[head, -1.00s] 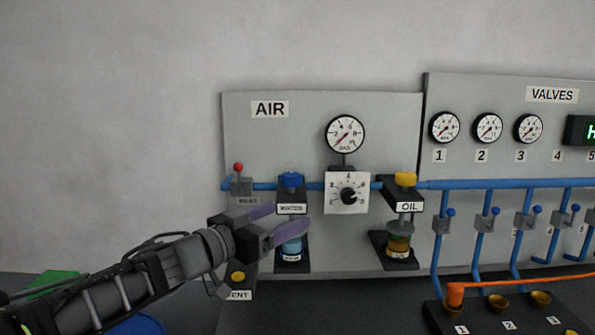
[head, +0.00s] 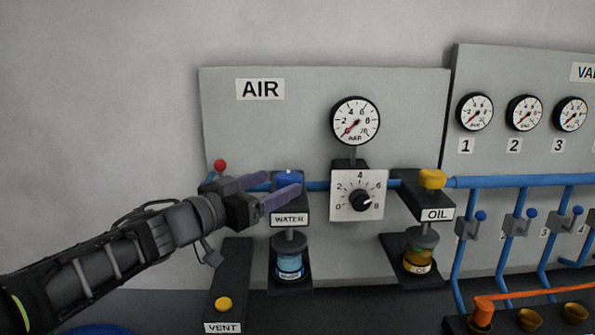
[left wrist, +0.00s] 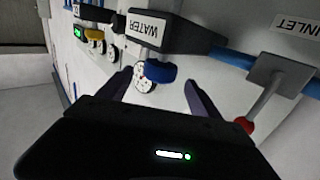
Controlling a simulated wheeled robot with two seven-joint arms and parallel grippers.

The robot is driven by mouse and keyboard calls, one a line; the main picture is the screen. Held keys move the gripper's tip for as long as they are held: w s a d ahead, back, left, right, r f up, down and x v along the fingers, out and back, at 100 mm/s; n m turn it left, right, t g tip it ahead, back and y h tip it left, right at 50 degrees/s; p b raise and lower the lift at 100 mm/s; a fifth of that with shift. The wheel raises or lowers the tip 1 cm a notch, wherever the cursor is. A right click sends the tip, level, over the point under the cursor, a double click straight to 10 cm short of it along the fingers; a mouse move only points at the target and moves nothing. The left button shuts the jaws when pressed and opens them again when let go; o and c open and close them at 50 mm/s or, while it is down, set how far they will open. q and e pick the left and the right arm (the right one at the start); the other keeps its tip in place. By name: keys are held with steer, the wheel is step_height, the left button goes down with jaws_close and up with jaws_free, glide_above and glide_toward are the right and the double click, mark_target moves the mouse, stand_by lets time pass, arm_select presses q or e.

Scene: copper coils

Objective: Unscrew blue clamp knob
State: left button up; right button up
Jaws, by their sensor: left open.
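The blue clamp knob (head: 288,178) sits on top of the black block with the WATER label (head: 289,219), on the AIR panel. It also shows in the left wrist view (left wrist: 160,73), between my finger tips and beyond them. My left gripper (head: 283,187) is open and empty, its purple fingers pointing right at about the knob's height. One finger overlaps the knob's lower edge in the head view; I cannot tell if it touches. A bowl with blue liquid (head: 289,262) hangs under the block. My right gripper is not in view.
A red-tipped inlet lever (head: 220,166) stands left of the knob. A dial (head: 359,196) and gauge (head: 356,121) are to the right, then a yellow knob (head: 432,178) on the OIL unit. A yellow VENT button (head: 223,304) is below. The wall at left is bare.

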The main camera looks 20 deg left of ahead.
mark_target(298, 174)
arm_select(q)
steer(key=shift+s, duration=0.1)
steer(key=shift+x, duration=3.95)
steer(key=c, duration=1.4)
